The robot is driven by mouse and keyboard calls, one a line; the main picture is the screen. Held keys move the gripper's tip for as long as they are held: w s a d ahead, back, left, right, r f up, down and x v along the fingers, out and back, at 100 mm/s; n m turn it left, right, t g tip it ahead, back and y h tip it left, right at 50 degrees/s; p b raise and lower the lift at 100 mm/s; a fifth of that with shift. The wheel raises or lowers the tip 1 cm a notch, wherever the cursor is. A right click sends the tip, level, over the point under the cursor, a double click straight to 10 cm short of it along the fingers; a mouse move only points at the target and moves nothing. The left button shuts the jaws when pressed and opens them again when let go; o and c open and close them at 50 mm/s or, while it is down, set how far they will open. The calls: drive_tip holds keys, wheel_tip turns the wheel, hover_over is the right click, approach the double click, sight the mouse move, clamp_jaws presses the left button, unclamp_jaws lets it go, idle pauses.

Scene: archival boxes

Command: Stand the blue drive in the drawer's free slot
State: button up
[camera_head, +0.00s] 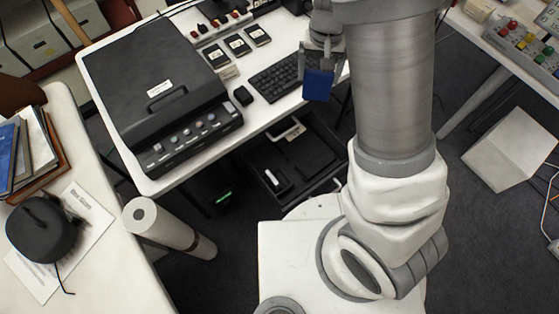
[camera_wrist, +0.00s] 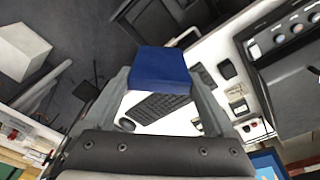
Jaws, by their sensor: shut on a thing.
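The blue drive (camera_head: 318,85) is held in my gripper (camera_head: 321,66), raised near the front edge of the white desk. In the wrist view the blue drive (camera_wrist: 164,68) sits between the two fingers of my gripper (camera_wrist: 165,85), which are shut on it. The drawer (camera_head: 297,158) is open below the desk, dark, with a white handle-like piece (camera_head: 289,132) at its back and a small white-and-black item (camera_head: 275,181) in its left front part. The drawer is below and to the left of my gripper. I cannot make out its slots clearly.
On the desk (camera_head: 158,184) are a large black scanner (camera_head: 160,90), a keyboard (camera_head: 283,76), a mouse (camera_head: 243,95) and several small drives (camera_head: 238,45). A paper roll (camera_head: 168,227) stands left of the drawer. A white box (camera_head: 511,148) is on the floor at right.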

drive_tip(key=s+a+f+m+b, duration=0.2)
drive_tip(key=f+b, duration=0.5)
drive_tip(key=f, duration=0.4)
drive_tip(key=s+a+f+m+b, duration=0.2)
drive_tip(key=a+f+m+b, duration=0.2)
drive_tip(key=f+b, duration=0.3)
drive_tip(key=s+a+f+m+b, duration=0.2)
drive_tip(key=f+b, duration=0.5)
drive_tip(key=f, duration=0.8)
drive_tip(key=shift+a+m+h, duration=0.4)
drive_tip(key=shift+m, duration=0.1)
drive_tip(key=shift+f, duration=0.15)
wheel_tip(320, 180, down, 8)
drive_tip(key=b, duration=0.7)
drive_tip(key=shift+f+b, duration=0.15)
drive_tip(key=shift+b, duration=0.15)
drive_tip(key=shift+f+b, duration=0.65)
drive_tip(key=shift+f, duration=0.4)
drive_tip(key=o, duration=1.2)
drive_tip(key=shift+o, duration=0.2)
drive_tip(key=shift+r, duration=0.15)
wheel_tip(320, 180, up, 17)
drive_tip(key=s+a+p, duration=0.1)
drive_tip(key=p, duration=0.7)
drive_tip(key=shift+a+p, duration=0.4)
